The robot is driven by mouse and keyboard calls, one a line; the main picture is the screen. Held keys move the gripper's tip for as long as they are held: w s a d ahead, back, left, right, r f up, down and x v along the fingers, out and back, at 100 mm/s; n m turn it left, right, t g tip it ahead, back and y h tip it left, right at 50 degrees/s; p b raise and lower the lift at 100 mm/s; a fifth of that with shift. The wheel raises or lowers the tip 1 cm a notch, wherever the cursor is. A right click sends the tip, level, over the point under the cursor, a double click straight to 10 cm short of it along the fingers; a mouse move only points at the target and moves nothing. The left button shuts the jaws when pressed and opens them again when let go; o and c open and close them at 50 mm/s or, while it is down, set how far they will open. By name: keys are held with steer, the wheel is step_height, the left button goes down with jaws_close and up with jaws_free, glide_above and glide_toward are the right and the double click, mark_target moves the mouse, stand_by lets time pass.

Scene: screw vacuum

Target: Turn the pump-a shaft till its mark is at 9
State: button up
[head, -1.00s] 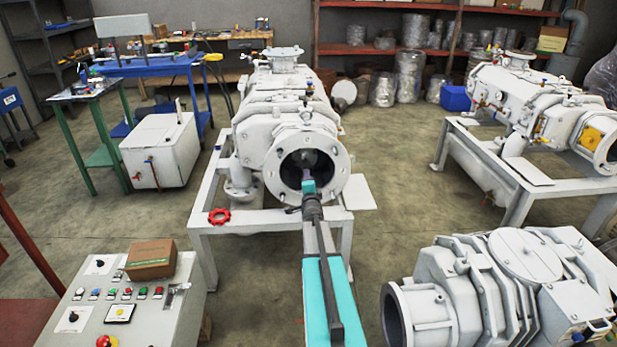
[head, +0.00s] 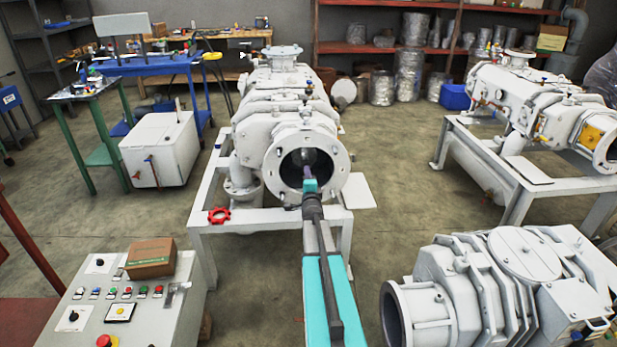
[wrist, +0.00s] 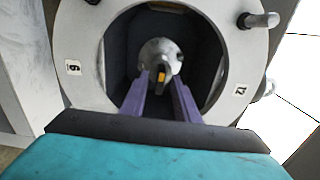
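A white pump (head: 288,118) stands on a white frame in the head view, its round flange facing me. My gripper (head: 309,176) reaches into the flange opening. In the wrist view, the shaft end (wrist: 158,52) is a silver dome inside the dark bore, with a yellow mark (wrist: 161,77) on its near end, slightly below centre. The purple fingers of my gripper (wrist: 161,84) lie apart on either side of the shaft end; contact is unclear. A sideways label (wrist: 73,67) on the left reads 6 or 9.
A control panel (head: 140,312) with a cardboard box (head: 151,258) on it is at front left. Another pump (head: 505,290) is at front right, and one more (head: 540,105) stands at back right. A red handwheel (head: 219,216) sits by the frame's left front corner. Bolts stick out of the flange.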

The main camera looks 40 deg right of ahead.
steer(key=shift+a, duration=0.1)
steer(key=v, duration=1.3)
steer(key=shift+s+a+b, duration=0.15)
steer(key=shift+s+b, duration=0.15)
steer(key=shift+b, duration=0.1)
stand_by(0.8)
